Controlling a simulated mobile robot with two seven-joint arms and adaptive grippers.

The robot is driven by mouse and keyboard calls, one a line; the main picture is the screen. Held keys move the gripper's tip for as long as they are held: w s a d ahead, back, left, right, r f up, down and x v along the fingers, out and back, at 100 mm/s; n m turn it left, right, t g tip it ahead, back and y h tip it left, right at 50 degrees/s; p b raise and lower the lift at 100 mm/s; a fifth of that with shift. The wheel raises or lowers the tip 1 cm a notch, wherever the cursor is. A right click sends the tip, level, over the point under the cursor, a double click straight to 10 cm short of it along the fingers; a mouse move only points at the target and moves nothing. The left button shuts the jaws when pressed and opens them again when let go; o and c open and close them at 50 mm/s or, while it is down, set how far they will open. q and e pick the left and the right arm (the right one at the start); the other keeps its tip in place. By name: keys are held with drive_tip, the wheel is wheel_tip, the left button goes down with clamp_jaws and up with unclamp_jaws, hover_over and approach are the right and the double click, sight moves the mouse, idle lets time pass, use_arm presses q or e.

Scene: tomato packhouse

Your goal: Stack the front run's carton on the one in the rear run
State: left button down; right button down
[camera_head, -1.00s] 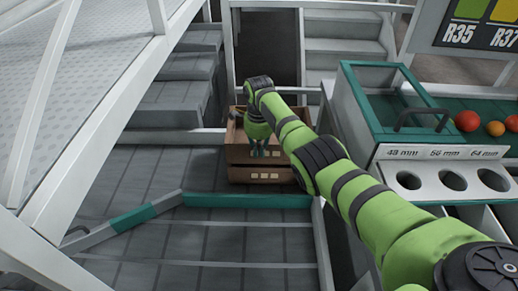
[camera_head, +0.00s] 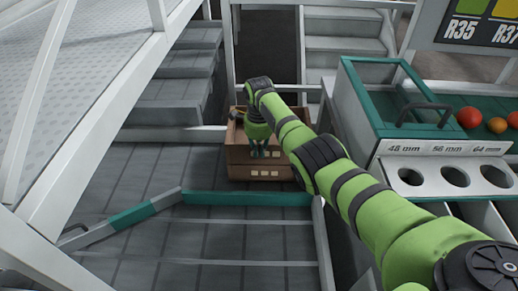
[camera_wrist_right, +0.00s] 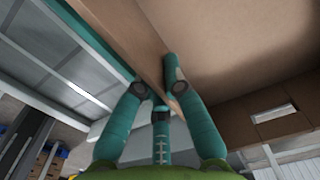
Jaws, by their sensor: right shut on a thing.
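Two brown cartons stand one above the other at the rear, in the middle of the head view. The upper carton (camera_head: 238,153) is over the lower carton (camera_head: 240,172) and roughly lined up with it. I cannot tell whether a thin gap lies between them. My right gripper (camera_head: 265,151) reaches down at the upper carton's near wall and is shut on it. In the right wrist view the fingers (camera_wrist_right: 158,92) pinch the wall of the upper carton (camera_wrist_right: 240,40). The arm hides part of the cartons' right side. My left gripper is not in view.
A teal guide rail (camera_head: 245,199) crosses the grey floor in front of the cartons. A white frame and ramp stand at the left, with steps (camera_head: 345,60) behind. A sizing bench (camera_head: 420,160) with holes and tomatoes (camera_head: 468,117) stands at the right. The grey surface in front is clear.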

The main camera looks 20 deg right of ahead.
drive_tip(key=shift+f, duration=0.25)
drive_tip(key=c, duration=1.3)
unclamp_jaws()
drive_tip(key=shift+c, duration=1.4)
